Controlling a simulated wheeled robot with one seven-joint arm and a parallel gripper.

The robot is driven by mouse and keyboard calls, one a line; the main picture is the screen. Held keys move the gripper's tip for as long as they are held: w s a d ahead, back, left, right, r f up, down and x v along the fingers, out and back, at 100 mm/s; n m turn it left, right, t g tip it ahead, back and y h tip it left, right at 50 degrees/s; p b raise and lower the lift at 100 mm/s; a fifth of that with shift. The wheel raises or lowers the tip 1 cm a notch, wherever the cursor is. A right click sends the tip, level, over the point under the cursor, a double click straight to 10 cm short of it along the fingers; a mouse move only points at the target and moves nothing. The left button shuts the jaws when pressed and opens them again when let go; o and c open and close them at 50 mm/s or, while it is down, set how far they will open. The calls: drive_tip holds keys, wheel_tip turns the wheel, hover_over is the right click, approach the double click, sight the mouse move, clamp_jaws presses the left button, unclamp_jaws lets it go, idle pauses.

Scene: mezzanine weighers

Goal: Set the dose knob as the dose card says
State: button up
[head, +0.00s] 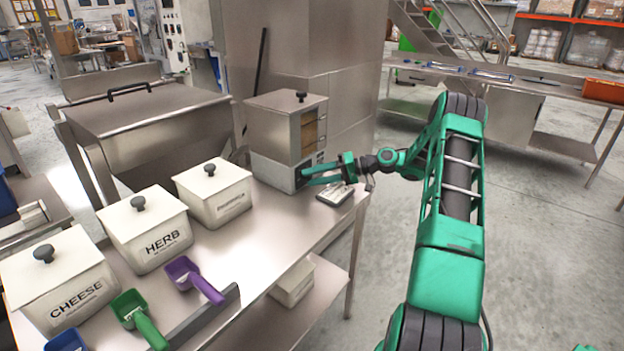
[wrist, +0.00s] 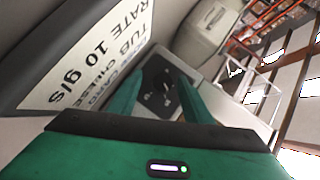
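The metal doser (head: 275,128) stands at the back of the steel table, with a pale base. My gripper (head: 308,176) reaches the lower right of that base from the right. The fingers are apart, with visible gaps around the dial's middle; the knob's setting is too small to read. The dose card (wrist: 95,50) fills the upper left of the wrist view, upside down.
White lidded tubs marked CHEESE (head: 72,275) and HERB (head: 150,228), and a third tub (head: 213,190), line the table. Purple (head: 185,275) and green (head: 130,308) scoops lie in front. A small flat item (head: 336,193) lies near the table edge.

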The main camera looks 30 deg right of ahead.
drive_tip(key=v, duration=1)
drive_tip(key=shift+s+d+r, duration=0.15)
drive_tip(key=shift+d, duration=0.15)
